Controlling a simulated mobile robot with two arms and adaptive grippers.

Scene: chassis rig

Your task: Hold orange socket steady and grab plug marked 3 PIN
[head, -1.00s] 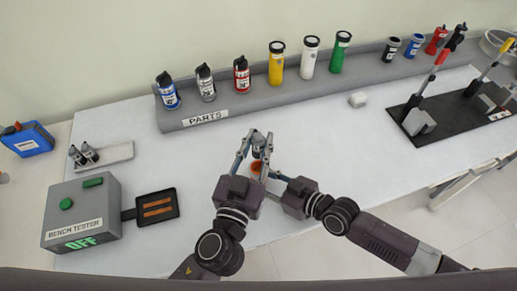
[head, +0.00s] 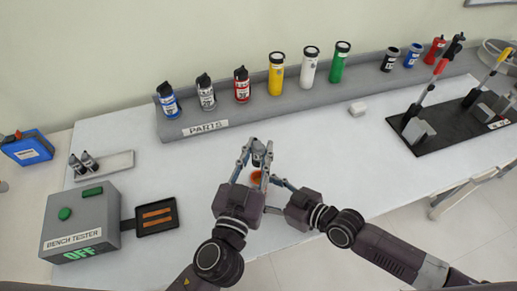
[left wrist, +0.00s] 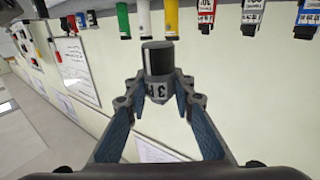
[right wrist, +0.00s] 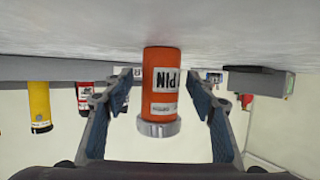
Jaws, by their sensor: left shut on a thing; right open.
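A grey plug with a black top and a label starting "3 P" (left wrist: 158,78) stands between the fingertips of my left gripper (left wrist: 158,90), which is shut on it. In the head view the plug is partly hidden by the left fingers (head: 257,158). In the head view the socket (head: 256,177) is a small orange patch just below the plug, mostly hidden by the fingers.
A grey parts rack (head: 290,98) with bottles and canisters runs along the back. A bench tester (head: 80,222) reading OFF, with a black tray (head: 157,216), stands at left. A black board with levers (head: 450,125) is at right. The white table between is mostly clear.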

